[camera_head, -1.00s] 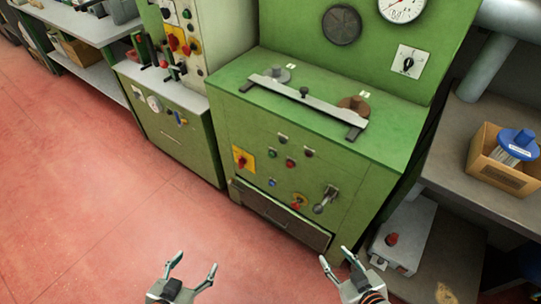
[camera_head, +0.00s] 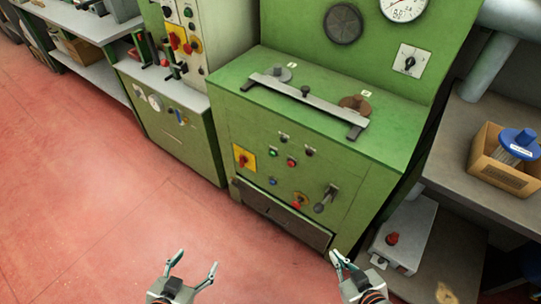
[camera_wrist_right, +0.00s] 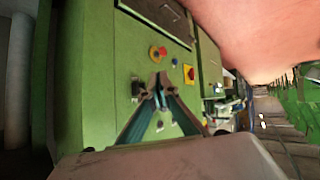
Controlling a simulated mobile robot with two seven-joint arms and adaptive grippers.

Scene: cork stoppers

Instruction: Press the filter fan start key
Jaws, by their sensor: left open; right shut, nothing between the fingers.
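The green cabinet's front panel (camera_head: 318,172) carries a green button (camera_head: 272,153), a red button (camera_head: 291,162), two dark buttons above them, a blue button (camera_head: 273,182) and a red knob on yellow (camera_head: 298,201). Labels are too small to read, so I cannot tell which key is the filter fan start. My right gripper (camera_head: 339,260) is shut and empty, in front of and below the panel. In the right wrist view its closed fingers (camera_wrist_right: 158,84) overlap part of the panel. My left gripper (camera_head: 195,264) is open and empty over the floor, apart from the cabinet.
A lever (camera_head: 327,197) sticks out of the panel's right side. A square yellow plate with a red switch (camera_head: 244,157) is at its left. Another control cabinet (camera_head: 172,125) stands to the left. A grey box with a red button (camera_head: 405,235) is at right. Red floor is clear.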

